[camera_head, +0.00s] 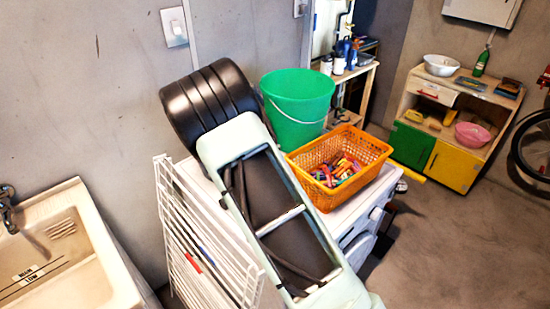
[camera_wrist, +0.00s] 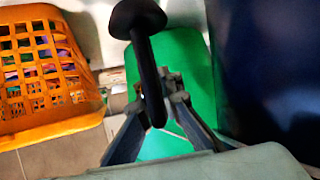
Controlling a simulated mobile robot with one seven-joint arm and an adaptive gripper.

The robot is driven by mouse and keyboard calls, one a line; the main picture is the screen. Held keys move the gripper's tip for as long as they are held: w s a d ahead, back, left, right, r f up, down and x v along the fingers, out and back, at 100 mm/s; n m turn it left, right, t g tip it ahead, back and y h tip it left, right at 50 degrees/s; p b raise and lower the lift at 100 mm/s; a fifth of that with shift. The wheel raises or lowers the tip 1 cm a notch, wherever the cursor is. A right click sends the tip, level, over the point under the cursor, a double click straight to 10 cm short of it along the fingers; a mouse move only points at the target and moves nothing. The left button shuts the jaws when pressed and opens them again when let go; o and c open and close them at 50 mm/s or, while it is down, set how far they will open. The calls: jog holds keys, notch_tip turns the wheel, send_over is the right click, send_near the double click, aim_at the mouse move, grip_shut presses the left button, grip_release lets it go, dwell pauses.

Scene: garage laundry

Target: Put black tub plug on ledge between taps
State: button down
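In the wrist view, my gripper (camera_wrist: 165,88) has its fingers closed around the stem of a black plug-like piece (camera_wrist: 146,55), with a round disc at its top end. It is held in the air above the green bucket. My gripper and the plug do not show in the head view. A pale sink (camera_head: 75,275) stands at the lower left of the head view, with a dark metal tap (camera_head: 8,208) at the picture's left edge. Only one tap shows; the ledge beside it is mostly cut off.
An orange basket (camera_head: 345,150) of coloured pegs and a green bucket (camera_head: 298,105) sit on a white machine. A white drying rack (camera_head: 195,235) stands between sink and machine. A dark surface (camera_wrist: 265,75) fills the wrist view's right.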

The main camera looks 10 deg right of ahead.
jog(key=shift+w+d+f, duration=0.2)
jog(key=shift+w+f, duration=0.05)
jog(key=shift+f, duration=1.65)
jog(key=shift+f, duration=0.2)
jog(key=c, duration=2.2)
grip_release()
jog(key=shift+o, duration=0.2)
jog(key=shift+r, duration=0.15)
